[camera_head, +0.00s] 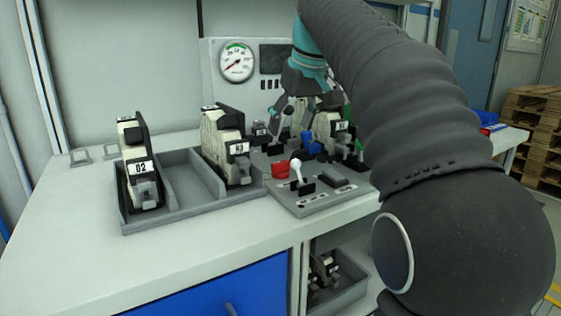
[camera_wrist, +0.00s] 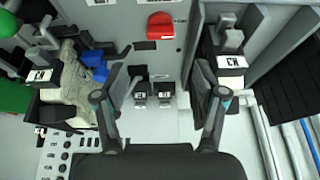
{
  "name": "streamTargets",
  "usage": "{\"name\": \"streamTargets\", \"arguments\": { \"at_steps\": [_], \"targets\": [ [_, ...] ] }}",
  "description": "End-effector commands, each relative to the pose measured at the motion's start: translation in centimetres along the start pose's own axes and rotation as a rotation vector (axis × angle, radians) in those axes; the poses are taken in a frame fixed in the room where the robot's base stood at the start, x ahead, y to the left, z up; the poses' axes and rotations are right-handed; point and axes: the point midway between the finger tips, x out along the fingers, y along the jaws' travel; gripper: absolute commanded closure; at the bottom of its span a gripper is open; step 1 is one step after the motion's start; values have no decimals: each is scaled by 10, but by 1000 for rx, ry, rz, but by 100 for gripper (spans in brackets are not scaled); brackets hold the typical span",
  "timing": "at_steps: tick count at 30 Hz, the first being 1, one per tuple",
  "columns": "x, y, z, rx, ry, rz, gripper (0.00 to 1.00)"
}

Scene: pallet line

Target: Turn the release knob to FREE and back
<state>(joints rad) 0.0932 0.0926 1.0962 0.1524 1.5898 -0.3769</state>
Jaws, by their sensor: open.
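A red knob-like part (camera_head: 281,169) sits on the grey fixture panel, left of a white-tipped lever. It also shows in the wrist view (camera_wrist: 160,25), near the top centre, with small labels around it that I cannot read. I cannot tell for certain that it is the release knob. A blue part (camera_head: 311,146) sits further back beside a cream-and-black unit; in the wrist view it also shows (camera_wrist: 95,68) left of the fingers. My gripper (camera_head: 303,108) hangs over the back of the fixture, pointing down. In the wrist view its fingers (camera_wrist: 160,78) are spread wide with nothing between them.
A grey divided tray (camera_head: 183,218) on the white bench (camera_head: 90,270) holds cream-and-black units (camera_head: 138,165) at left. A panel with a round gauge (camera_head: 237,62) stands behind. The white lever (camera_head: 297,170) rises at the fixture's front. The front-left bench top is clear.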

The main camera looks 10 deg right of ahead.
Motion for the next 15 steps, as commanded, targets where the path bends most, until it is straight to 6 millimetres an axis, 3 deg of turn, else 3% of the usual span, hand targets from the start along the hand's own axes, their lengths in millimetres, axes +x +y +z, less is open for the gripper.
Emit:
{"name": "streamTargets", "arguments": {
  "at_steps": [9, 15],
  "targets": [
    [62, 0, 1, 0, -2, -1, 29],
    [90, 0, 1, 0, 0, 0, 29]
  ]
}}
